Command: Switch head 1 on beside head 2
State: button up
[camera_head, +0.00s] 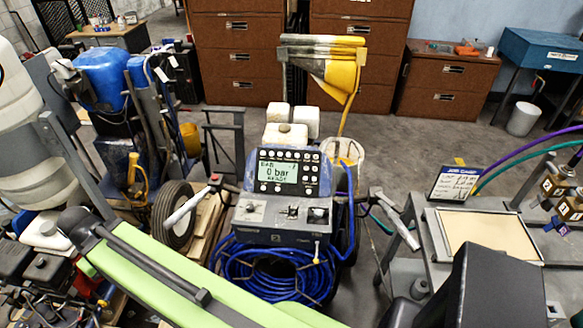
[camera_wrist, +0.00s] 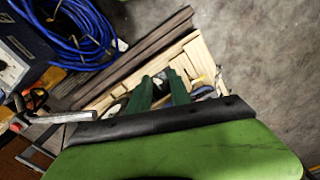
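The line striper's display (camera_head: 288,172) reads "0 bar" with "READY" below, among rows of buttons. Under it is a grey switch panel (camera_head: 285,213) with a few small switches; their labels and positions are too small to read, so I cannot tell head 1 from head 2. In the wrist view only a grey corner of the striper (camera_wrist: 12,68) shows at the left edge, with no switch clearly visible. My gripper (camera_wrist: 160,78) shows two dark green fingers apart, with nothing between them, above wooden boards and away from the panel. I cannot make it out in the head view.
A blue hose coil (camera_head: 275,272) hangs below the panel and also shows in the wrist view (camera_wrist: 70,35). Handlebars (camera_head: 190,203) stick out on both sides of the striper. Wooden boards (camera_wrist: 140,60) lie on the floor. A grey bench (camera_head: 455,280) stands at right.

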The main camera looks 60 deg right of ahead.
grip_shut()
dwell(1.4)
